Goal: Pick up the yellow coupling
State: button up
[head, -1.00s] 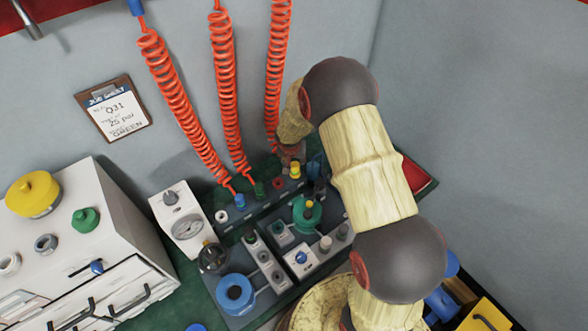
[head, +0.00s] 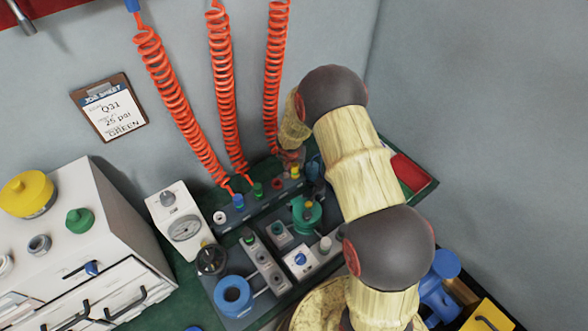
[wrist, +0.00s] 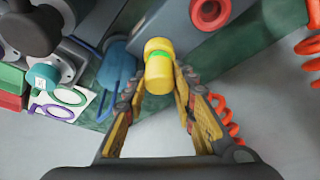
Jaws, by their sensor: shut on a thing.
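The yellow coupling (wrist: 158,62), with a bright green band around it, sits between the fingers of my gripper (wrist: 158,88) in the wrist view. My gripper is shut on it. In the head view the yellow coupling (head: 295,172) shows small at the right end of the dark rail, below my wrist. My fingers are mostly hidden there by the arm. I cannot tell whether the coupling still touches the rail.
Coiled red hoses (head: 230,90) hang close beside my wrist. A gauge box (head: 181,222) stands left; a red tray (head: 410,172) lies right.

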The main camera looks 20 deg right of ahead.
grip_shut()
